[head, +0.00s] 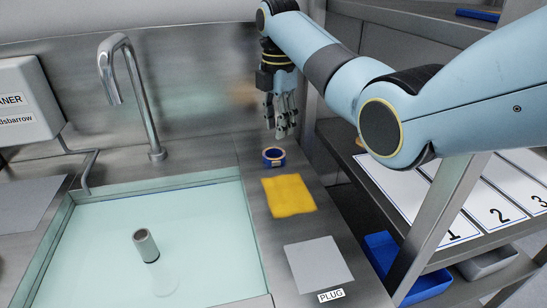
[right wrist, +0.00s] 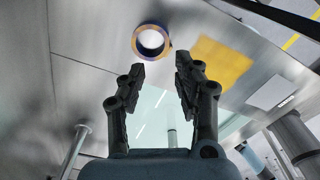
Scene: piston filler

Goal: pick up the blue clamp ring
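The blue clamp ring (head: 273,162) lies flat on the steel ledge to the right of the sink, near the back wall. It has a dark blue outside and a tan band. In the right wrist view the ring (right wrist: 136,43) shows whole, just beyond the fingertips. My right gripper (head: 281,131) hangs pointing down above the ring, apart from it. In the wrist view its two fingers (right wrist: 160,75) are spread with nothing between them. My left gripper is not in view.
A yellow cloth (head: 288,196) and a grey square (head: 318,265) with a PLUG label lie nearer on the ledge. The water-filled sink (head: 100,270) holds a grey cylinder (head: 146,245). A faucet (head: 145,100) stands behind it. A shelf (head: 440,205) with numbered mats is at right.

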